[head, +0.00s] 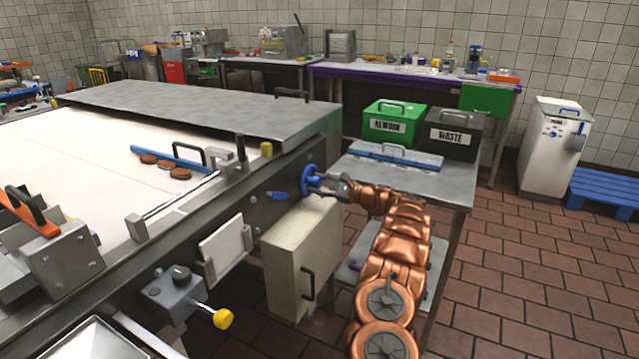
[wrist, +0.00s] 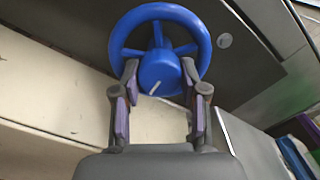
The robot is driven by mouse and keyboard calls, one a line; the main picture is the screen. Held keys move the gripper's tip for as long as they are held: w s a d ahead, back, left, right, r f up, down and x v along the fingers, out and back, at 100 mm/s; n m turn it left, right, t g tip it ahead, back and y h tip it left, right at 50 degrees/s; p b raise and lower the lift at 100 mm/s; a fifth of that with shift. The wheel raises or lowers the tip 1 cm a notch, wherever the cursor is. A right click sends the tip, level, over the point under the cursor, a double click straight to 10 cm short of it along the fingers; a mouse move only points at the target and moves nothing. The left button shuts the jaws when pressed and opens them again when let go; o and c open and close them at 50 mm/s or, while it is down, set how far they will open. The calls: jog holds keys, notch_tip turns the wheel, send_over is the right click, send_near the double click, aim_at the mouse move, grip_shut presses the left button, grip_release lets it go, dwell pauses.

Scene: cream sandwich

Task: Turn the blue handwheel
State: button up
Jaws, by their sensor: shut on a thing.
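The blue handwheel (head: 309,176) sits on the dark side face of the conveyor machine, near its right end. In the wrist view the handwheel (wrist: 206,42) shows its round rim, spokes and a thick central hub with a short white line on it. My gripper (head: 338,186) reaches it from the right. In the wrist view my gripper (wrist: 159,72) has its two fingers on either side of the hub, shut on it. The fingertips partly cover the lower rim.
A cream box (head: 303,255) with a dark handle is just below the handwheel. A steel table (head: 435,180) with green and black bins stands at the right. Brown biscuits (head: 163,165) lie on the belt. Tiled floor is open at the right.

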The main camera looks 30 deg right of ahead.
dwell(0.4)
jog(key=o, duration=1.1)
jog(key=shift+o, duration=0.2)
jog(key=v, duration=1.2)
jog(key=shift+w+f, duration=0.1)
